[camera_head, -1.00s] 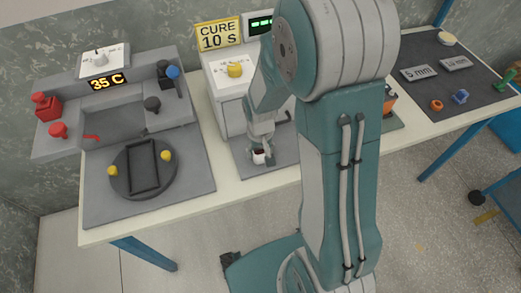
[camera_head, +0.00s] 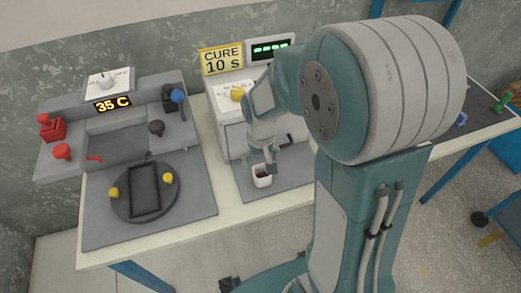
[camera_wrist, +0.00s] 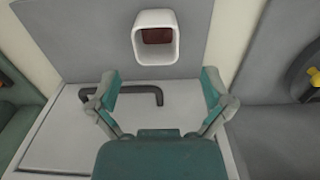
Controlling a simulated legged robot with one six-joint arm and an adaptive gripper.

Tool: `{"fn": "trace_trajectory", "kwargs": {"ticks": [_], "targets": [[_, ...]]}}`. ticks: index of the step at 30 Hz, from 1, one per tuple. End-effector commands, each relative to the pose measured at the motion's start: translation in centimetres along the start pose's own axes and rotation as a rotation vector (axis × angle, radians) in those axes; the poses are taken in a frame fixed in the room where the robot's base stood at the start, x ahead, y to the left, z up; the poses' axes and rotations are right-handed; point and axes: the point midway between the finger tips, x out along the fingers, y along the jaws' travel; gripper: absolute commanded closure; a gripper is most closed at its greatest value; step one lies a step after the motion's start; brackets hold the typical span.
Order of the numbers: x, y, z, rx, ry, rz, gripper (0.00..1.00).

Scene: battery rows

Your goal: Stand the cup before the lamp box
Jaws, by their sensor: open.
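The cup (camera_head: 262,176) is white and square with rounded corners, with something dark red inside. It stands upright on the grey mat in front of the lamp box (camera_head: 234,128). In the wrist view the cup (camera_wrist: 155,38) is beyond the fingertips, apart from them. My gripper (camera_head: 262,160) is just above and behind the cup in the head view. In the wrist view my gripper (camera_wrist: 158,85) is open, with nothing between its fingers. The lamp box's dark handle (camera_wrist: 145,95) lies between and below the fingers. My arm hides part of the lamp box.
The yellow "CURE 10 S" sign (camera_head: 222,60) and a green-lit display (camera_head: 270,48) stand at the back. A grey station with a round black fixture (camera_head: 145,190) is at the left. The grey mat (camera_head: 295,178) has bare room right of the cup.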

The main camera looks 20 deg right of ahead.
Motion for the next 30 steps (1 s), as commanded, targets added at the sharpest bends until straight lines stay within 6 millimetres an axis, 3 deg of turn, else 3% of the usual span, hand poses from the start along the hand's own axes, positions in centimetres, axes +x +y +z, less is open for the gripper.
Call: {"fn": "trace_trajectory", "kwargs": {"ticks": [6, 14, 24, 30], "targets": [[-3.7, 0.0, -0.1, 0.000, 0.003, 0.000, 0.00], [-6.1, 0.0, 0.6, 0.000, 0.029, 0.000, 0.00], [-13.8, 0.1, 6.1, -0.003, 0.242, -0.002, 0.00], [-16.9, 0.1, 10.3, -0.005, 0.375, -0.003, 0.00]]}}
